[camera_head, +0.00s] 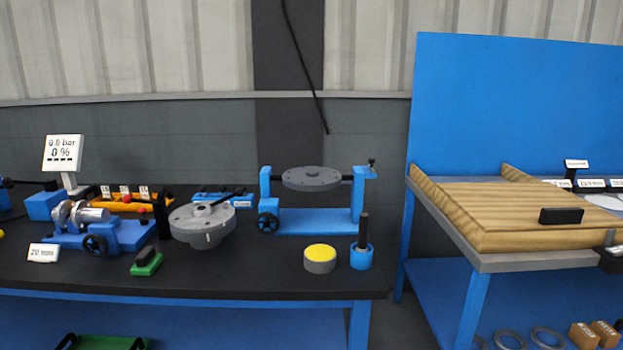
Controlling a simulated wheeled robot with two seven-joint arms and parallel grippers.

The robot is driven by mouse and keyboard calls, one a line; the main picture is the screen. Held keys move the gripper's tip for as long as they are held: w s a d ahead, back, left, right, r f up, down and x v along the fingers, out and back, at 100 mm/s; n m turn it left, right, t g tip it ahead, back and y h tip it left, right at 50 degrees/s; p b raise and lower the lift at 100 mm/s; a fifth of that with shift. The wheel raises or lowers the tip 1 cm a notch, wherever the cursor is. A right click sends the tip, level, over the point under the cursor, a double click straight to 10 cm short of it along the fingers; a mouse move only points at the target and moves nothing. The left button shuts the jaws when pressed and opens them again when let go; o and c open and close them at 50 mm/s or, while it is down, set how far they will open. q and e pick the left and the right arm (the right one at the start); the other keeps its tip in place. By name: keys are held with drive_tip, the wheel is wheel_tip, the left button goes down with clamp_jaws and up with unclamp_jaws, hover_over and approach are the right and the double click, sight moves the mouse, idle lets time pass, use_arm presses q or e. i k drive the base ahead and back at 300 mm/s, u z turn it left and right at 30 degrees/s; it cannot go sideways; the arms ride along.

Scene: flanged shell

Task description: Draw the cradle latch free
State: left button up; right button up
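A blue cradle (316,222) stands at the right end of the black bench, with two upright posts. A grey flanged disc (311,179) sits level between the posts. A small dark pin with a knob (371,163) stands on a bracket at the top of the right post; it looks like the latch, and its lower end is hidden. A black handwheel (267,223) is on the cradle's left side. Neither of my grippers shows in this view.
In front of the cradle are a yellow-topped round block (320,258) and a blue cup holding a black-handled tool (361,254). Left of it are a grey flanged shell (202,222) and a blue vise-like fixture (100,232). A wooden-topped table (520,210) stands right, across a gap.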

sight(371, 161)
drive_tip(key=k, duration=0.55)
drive_tip(key=z, duration=0.65)
drive_tip(key=i, duration=2)
drive_tip(key=u, duration=0.65)
